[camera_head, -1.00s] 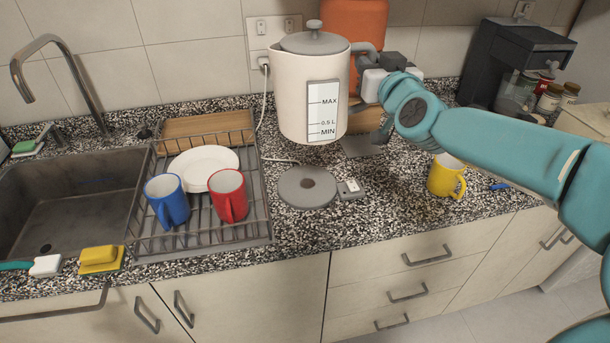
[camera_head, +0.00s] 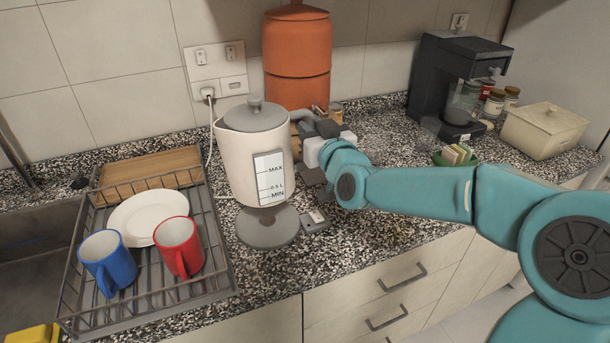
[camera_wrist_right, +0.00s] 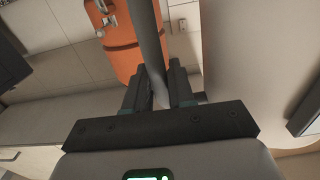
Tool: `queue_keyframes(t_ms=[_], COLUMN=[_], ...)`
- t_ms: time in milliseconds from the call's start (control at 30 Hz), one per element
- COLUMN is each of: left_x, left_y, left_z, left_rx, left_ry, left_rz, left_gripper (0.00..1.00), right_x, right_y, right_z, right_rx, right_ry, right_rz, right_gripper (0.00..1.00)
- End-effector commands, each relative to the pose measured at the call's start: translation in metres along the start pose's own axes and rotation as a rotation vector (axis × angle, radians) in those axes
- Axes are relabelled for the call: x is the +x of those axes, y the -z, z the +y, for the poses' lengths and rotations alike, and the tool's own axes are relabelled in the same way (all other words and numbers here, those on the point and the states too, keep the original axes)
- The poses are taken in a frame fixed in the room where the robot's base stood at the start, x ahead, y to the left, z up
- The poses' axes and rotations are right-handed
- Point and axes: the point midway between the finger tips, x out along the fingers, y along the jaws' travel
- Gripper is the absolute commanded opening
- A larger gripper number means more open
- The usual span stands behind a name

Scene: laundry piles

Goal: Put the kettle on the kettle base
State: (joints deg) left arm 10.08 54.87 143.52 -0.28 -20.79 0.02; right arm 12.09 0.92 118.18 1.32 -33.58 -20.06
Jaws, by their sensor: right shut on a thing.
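The cream kettle (camera_head: 238,165) with a grey lid and a MAX/MIN water window hangs upright just above the round grey kettle base (camera_head: 268,236). Its bottom overlaps the back of the base in the head view; I cannot tell whether they touch. My right gripper (camera_head: 310,128) is shut on the kettle's grey handle, at the kettle's right side. In the right wrist view the handle (camera_wrist_right: 148,42) runs between the two fingers (camera_wrist_right: 160,92), and the pale kettle body (camera_wrist_right: 240,50) fills the right side. My left gripper is out of view.
A dish rack (camera_head: 218,262) with a white plate (camera_head: 147,217), blue mug (camera_head: 108,262) and red mug (camera_head: 179,246) stands left of the base. An orange canister (camera_head: 297,60) is behind the kettle. A coffee machine (camera_head: 440,80) and a cream box (camera_head: 543,130) stand right.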

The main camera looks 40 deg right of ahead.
Motion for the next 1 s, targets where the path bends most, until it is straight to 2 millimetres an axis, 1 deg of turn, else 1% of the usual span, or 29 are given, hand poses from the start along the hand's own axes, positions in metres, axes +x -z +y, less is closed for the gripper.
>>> queue_keyframes(t_ms=[33,100,200,367,633,733,1000], left_x=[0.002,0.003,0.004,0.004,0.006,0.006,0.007], left_y=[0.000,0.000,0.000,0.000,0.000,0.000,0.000], left_z=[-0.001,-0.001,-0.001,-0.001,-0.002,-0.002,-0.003], left_rx=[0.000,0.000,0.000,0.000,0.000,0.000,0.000], left_ry=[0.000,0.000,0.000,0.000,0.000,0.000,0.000], left_rz=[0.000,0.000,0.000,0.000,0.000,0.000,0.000], left_gripper=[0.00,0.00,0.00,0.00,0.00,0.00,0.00], right_x=[0.000,0.001,0.001,0.003,0.004,0.004,0.004], right_y=[-0.014,-0.028,-0.044,-0.056,-0.093,-0.098,-0.098], right_z=[0.001,0.001,0.002,0.001,0.002,0.002,0.002], right_rx=[0.004,0.004,0.004,0.004,0.004,0.005,0.004], right_ry=[-0.003,-0.003,-0.002,-0.002,-0.002,-0.002,-0.002], right_rz=[0.001,0.002,0.004,0.007,0.004,0.006,0.008], right_gripper=[0.00,0.00,0.00,0.00,0.00,0.00,0.00])
